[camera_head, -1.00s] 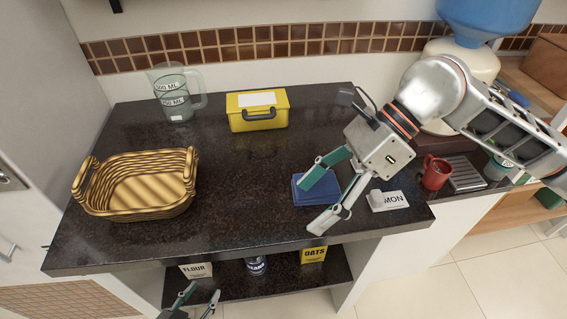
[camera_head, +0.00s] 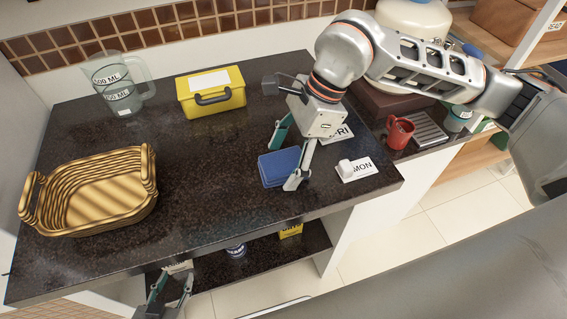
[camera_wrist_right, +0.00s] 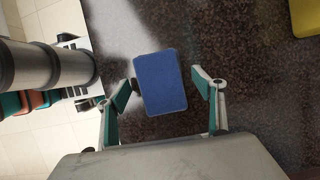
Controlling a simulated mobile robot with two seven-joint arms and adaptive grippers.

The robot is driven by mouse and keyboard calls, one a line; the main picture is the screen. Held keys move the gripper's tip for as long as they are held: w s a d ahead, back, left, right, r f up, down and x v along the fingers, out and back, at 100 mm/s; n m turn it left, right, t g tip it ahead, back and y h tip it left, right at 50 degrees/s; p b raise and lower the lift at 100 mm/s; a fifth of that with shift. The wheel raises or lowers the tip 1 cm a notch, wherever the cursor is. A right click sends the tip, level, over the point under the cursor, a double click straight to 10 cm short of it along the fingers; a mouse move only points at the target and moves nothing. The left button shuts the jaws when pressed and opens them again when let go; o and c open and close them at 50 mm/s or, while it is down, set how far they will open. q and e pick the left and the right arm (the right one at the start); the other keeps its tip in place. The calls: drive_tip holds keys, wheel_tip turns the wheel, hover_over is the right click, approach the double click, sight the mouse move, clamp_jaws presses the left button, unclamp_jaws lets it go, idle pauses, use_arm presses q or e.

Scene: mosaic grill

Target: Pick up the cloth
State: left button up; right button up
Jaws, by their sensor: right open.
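The blue cloth (camera_head: 280,167), folded into a flat rectangle, lies on the dark counter (camera_head: 215,160) near its front right. It also shows whole in the right wrist view (camera_wrist_right: 160,82). My right gripper (camera_head: 280,168) is open at the cloth, with its fingers apart. In the wrist view its fingers stand on either side of the cloth, with nothing gripped. I cannot tell how far its tips are above the counter. My left gripper (camera_head: 174,275) is low at the bottom edge, in front of the counter, with its fingers apart and nothing seen between them.
A wicker basket (camera_head: 90,222) stands at left, a yellow box (camera_head: 211,92) and a measuring jug (camera_head: 122,90) behind. A MON card (camera_head: 357,169) with a small white object on it lies right of the cloth. A red mug (camera_head: 399,133) stands further right. The counter's middle is clear.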

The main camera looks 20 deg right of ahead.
drive_tip(key=shift+a+f, duration=0.15)
drive_tip(key=shift+f, duration=0.15)
drive_tip(key=shift+f+b, duration=0.25)
drive_tip(key=shift+b, duration=0.05)
idle(0.4)
drive_tip(key=c, duration=1.1)
